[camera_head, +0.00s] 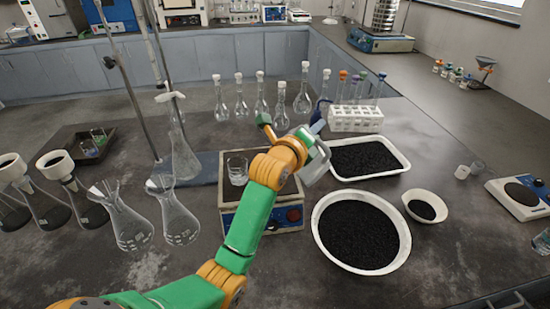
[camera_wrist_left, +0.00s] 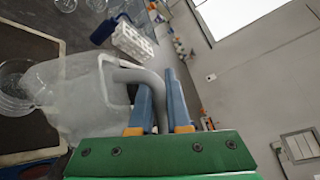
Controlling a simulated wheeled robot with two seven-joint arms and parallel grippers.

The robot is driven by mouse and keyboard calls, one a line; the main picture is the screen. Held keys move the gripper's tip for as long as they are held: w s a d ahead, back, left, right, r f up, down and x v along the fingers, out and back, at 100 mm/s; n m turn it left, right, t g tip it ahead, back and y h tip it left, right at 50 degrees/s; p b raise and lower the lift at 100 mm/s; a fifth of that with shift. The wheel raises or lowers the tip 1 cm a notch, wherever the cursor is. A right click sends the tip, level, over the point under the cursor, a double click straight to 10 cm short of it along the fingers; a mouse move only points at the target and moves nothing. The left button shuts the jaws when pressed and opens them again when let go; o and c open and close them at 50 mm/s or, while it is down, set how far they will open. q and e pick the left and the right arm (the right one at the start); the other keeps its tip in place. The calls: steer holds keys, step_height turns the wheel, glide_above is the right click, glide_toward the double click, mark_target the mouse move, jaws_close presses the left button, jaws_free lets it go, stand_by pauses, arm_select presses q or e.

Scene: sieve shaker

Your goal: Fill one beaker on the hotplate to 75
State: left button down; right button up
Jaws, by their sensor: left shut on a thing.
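A clear glass beaker (camera_head: 237,170) stands on the hotplate (camera_head: 262,218), left of my left gripper. In the left wrist view the beaker's glass (camera_wrist_left: 14,88) shows at the left edge, partly behind a translucent jug (camera_wrist_left: 80,100). My left gripper (camera_head: 316,132) is shut on the jug's grey handle (camera_wrist_left: 150,85). In the head view only a pale part of the jug (camera_head: 317,163) shows beside the gripper, right of the hotplate; my arm hides part of the hotplate. I cannot tell the liquid level in the beaker or jug. My right gripper is not in view.
Volumetric flasks (camera_head: 241,100) and a white tube rack (camera_head: 355,118) stand behind. A white tray (camera_head: 404,158) and a round bowl (camera_head: 318,232) of black grains lie to the right. Conical flasks (camera_head: 180,220) stand to the left.

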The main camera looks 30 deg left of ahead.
mark_target(325, 145)
arm_select(q)
steer(key=d+f+m, duration=0.2)
steer(key=f+m, duration=0.1)
steer(key=shift+s+d+y, duration=0.2)
steer(key=shift+d+y, duration=0.05)
steer(key=shift+y, duration=0.05)
steer(key=shift+r, duration=0.1)
steer(key=shift+d+f+m, duration=0.2)
steer(key=shift+f+m, duration=0.05)
steer(key=shift+m, duration=0.05)
steer(key=d+f+m+t+y+b, duration=0.1)
steer(key=d+f+m+b, duration=0.1)
steer(key=d+f+m, duration=0.3)
steer(key=shift+s+d+f+m+t, duration=0.15)
steer(key=shift+s+d+m+t, duration=0.25)
steer(key=shift+d+m, duration=0.7)
